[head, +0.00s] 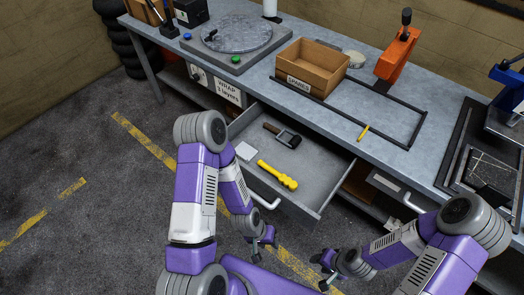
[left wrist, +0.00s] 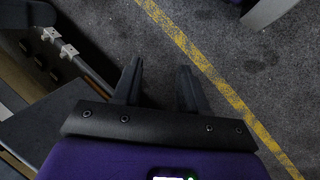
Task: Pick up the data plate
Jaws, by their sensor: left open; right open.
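A small pale flat rectangle, which looks like the data plate (head: 245,151), lies in the open drawer (head: 318,178), near its left side. My left gripper (head: 262,241) is outside the drawer, below its front and handle, apart from the plate. In the left wrist view its two dark fingers (left wrist: 158,72) are open with nothing between them, over the dark floor. My right gripper (head: 326,271) is open and empty, low at the bottom middle, also outside the drawer. The plate cannot be made out in the left wrist view.
The drawer also holds a yellow-handled tool (head: 277,174) and a black tool (head: 282,135) near the plate. The drawer's handle (head: 264,201) sticks out in front.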

